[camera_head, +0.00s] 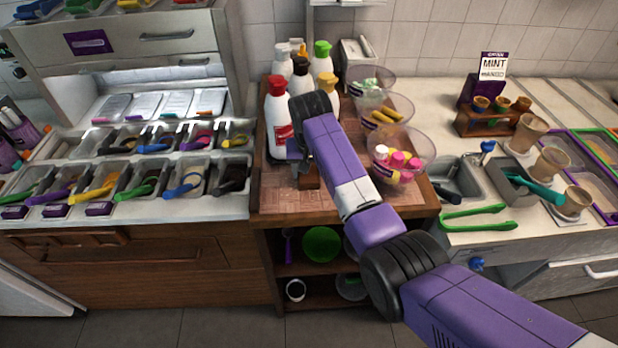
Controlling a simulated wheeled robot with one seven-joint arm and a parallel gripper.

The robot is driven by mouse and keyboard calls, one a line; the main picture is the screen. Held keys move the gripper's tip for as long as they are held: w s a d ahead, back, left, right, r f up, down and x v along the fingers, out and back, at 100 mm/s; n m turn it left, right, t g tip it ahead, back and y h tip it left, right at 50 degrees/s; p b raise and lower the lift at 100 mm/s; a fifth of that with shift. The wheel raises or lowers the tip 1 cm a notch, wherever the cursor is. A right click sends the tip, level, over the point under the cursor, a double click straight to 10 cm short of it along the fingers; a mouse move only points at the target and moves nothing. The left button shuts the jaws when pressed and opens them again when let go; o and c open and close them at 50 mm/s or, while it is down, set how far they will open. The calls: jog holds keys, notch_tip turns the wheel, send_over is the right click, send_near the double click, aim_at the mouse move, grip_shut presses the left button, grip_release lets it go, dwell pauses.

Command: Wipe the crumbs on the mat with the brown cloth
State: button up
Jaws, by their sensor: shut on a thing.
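My gripper (304,160) points down over the middle wooden counter, partly hidden by my own purple arm. It is shut on a small brown thing, which looks like the brown cloth (308,181), low over the mat. I cannot tell whether the cloth touches the mat. The mat (280,195) is a reddish-brown patterned area at the front of the counter; my arm hides part of it. Crumbs are too small to make out.
Several white bottles with coloured caps, including a red-capped one (277,125), stand just behind my gripper. A clear bowl of pink and yellow sweets (398,160) stands to the right, close to my arm. Topping bins fill the left counter. Green tongs (473,213) lie at right.

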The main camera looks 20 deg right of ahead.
aim_at(301, 183)
jog(key=shift+w+d+r, duration=0.2)
jog(key=shift+w, duration=0.4)
grip_shut()
jog(key=shift+w+a+r+b, duration=0.15)
jog(key=shift+w+a, duration=0.1)
jog(key=shift+a, duration=0.3)
jog(key=shift+w+a+r+b, duration=0.15)
jog(key=shift+w+a, duration=0.05)
jog(key=shift+a, duration=0.35)
jog(key=shift+r, duration=0.1)
jog(key=shift+s+a+r+p, duration=0.15)
jog(key=shift+s+p, duration=0.25)
jog(key=shift+p, duration=0.6)
jog(key=s+p, duration=0.1)
jog(key=p, duration=0.1)
jog(key=s+f+p, duration=0.1)
jog(key=shift+s+a, duration=0.35)
jog(key=shift+s+a+p, duration=0.15)
jog(key=shift+s+p, duration=0.35)
jog(key=shift+p, duration=0.1)
jog(key=shift+s+a+p, duration=0.15)
jog(key=shift+s+p, duration=0.35)
jog(key=shift+p, duration=0.1)
jog(key=shift+s+a+f, duration=0.15)
jog(key=shift+s+f, duration=0.05)
jog(key=shift+s, duration=0.25)
jog(key=shift+s+a+f, duration=0.15)
jog(key=shift+s, duration=0.3)
